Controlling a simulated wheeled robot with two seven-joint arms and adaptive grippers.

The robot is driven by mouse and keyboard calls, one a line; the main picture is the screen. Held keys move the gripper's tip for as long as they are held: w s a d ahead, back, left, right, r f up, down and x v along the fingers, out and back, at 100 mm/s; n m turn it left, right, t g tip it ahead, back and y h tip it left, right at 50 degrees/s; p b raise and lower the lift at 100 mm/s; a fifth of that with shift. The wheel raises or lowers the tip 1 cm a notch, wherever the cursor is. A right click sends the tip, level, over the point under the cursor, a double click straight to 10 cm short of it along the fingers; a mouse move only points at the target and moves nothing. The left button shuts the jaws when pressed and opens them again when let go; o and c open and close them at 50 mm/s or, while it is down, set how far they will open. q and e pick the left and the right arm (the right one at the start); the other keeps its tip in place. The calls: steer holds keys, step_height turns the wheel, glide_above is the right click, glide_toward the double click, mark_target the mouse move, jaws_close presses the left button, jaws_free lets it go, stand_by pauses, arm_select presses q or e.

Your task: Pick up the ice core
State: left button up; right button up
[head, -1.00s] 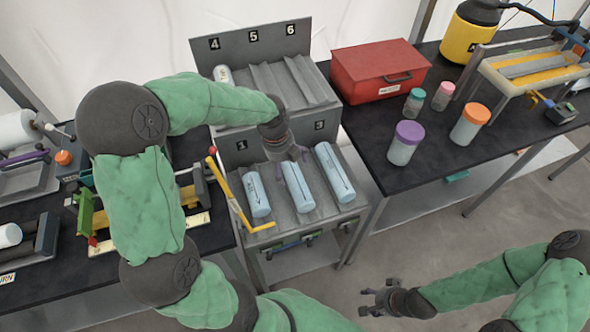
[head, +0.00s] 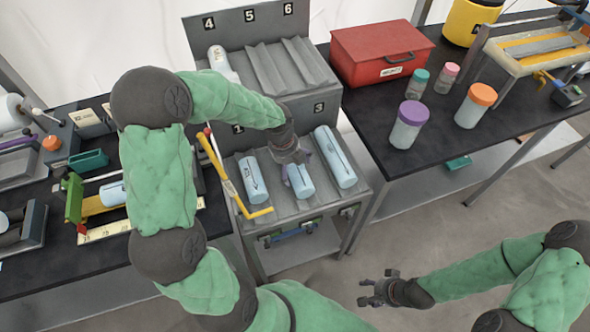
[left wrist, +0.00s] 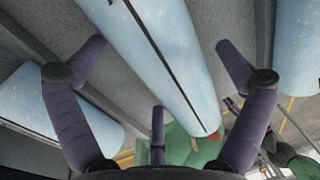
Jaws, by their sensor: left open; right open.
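Pale blue ice cores lie in the lower grooves of a grey stepped rack in the head view: a left one (head: 254,175), a middle one (head: 302,184) and a right one (head: 336,158). My left gripper (head: 296,168) is over the upper part of the middle core and hides its far end. In the left wrist view its purple fingers (left wrist: 160,75) are open, with a core (left wrist: 170,55) lying diagonally between them. Whether they touch it is unclear. Another core (left wrist: 45,105) lies at the left there. My right gripper (head: 378,290) is open and empty over the floor.
The rack (head: 262,225) has an upper tier with a white cylinder (head: 221,62) under number 4. A yellow bar (head: 226,180) stands at its left. Another blue cylinder (head: 113,193) lies on the left bench. A red box (head: 380,52) and several lidded jars stand on the right bench.

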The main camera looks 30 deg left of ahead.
arm_select(q)
steer(key=shift+f, duration=0.15)
steer(key=c, duration=1.4)
steer(key=shift+c, duration=0.9)
